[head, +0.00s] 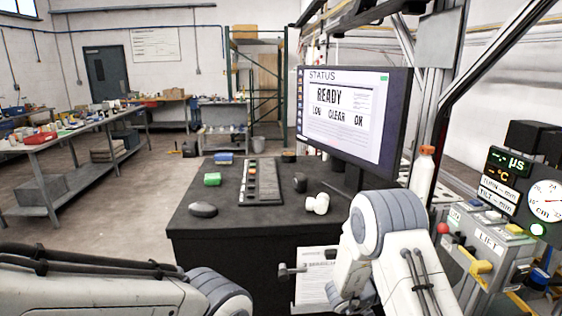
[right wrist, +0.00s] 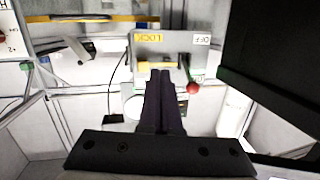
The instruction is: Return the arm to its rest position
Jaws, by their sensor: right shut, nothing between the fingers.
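My right gripper (right wrist: 163,75) is shut and empty in the right wrist view; its dark fingers lie together. Beyond the fingertips is a grey control panel with LOCK and OFF labels (right wrist: 146,38), seen upside down. It has a yellow handle (right wrist: 157,65) and a red-knobbed lever (right wrist: 193,88). I cannot tell whether the fingers touch it. In the head view my right arm (head: 385,235) is bent in front of the desk's right side. My left arm (head: 100,280) lies across the lower left, and its gripper is out of view.
A white bottle (head: 422,175) and LIFT panel (head: 490,238) stand right. Open floor (head: 100,215) lies left.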

